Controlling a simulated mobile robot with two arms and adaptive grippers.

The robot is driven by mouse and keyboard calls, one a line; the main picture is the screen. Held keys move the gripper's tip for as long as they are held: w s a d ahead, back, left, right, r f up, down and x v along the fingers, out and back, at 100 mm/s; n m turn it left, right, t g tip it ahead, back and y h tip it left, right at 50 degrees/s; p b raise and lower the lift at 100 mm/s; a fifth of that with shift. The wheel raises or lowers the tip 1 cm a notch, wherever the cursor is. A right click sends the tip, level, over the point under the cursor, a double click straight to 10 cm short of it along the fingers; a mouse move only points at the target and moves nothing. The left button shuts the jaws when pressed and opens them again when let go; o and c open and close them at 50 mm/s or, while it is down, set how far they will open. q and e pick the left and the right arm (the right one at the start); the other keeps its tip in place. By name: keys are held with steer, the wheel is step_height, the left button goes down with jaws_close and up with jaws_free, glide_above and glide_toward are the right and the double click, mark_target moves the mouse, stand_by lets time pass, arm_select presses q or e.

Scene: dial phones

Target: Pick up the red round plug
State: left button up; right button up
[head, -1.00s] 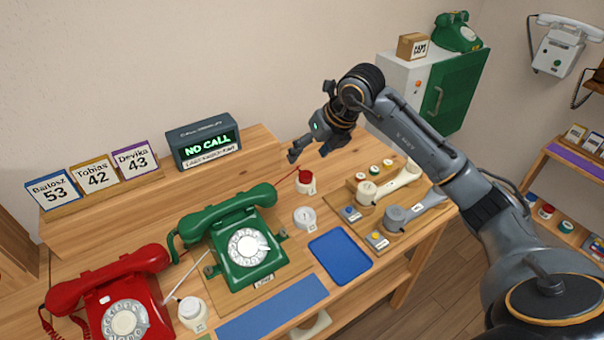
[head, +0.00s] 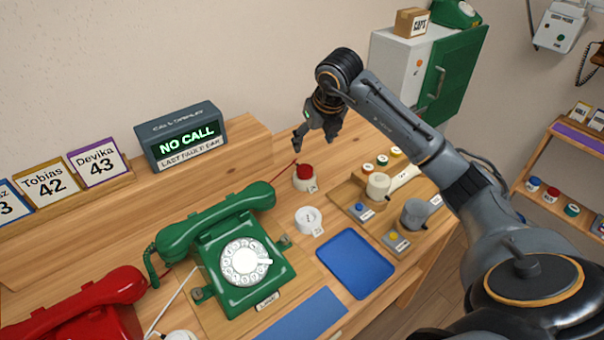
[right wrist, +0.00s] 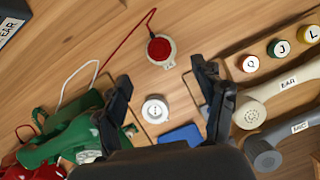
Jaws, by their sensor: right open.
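The red round plug (head: 304,172) sits in a white round holder on the wooden desk, right of the green phone, with a red cord running from it. In the right wrist view the red plug (right wrist: 159,49) lies ahead of and between the fingers, apart from them. My right gripper (head: 316,143) is open and empty, above and behind the plug in the head view; its two dark fingers also show in the right wrist view (right wrist: 163,88). My left gripper is not in view.
A green dial phone (head: 232,251) stands left of the plug and a red phone (head: 82,310) further left. A white round piece (head: 308,220) and a blue tray (head: 355,262) lie in front. Handset parts (head: 378,186) stand right. The call display (head: 181,136) stands behind.

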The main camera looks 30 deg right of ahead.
glide_above(305, 168)
steer(key=s, duration=0.2)
step_height(305, 168, down, 6)
steer(key=shift+f, duration=0.15)
steer(key=shift+w+a+f+p, duration=0.1)
steer(key=shift+f+p, duration=0.3)
steer(key=shift+f, duration=0.15)
steer(key=x, duration=0.3)
steer(key=shift+a+f+p, duration=0.15)
steer(key=shift+f+p, duration=0.2)
steer(key=shift+w+f, duration=0.1)
steer(key=shift+f, duration=0.2)
steer(key=shift+c, duration=0.4)
steer(key=c, duration=1)
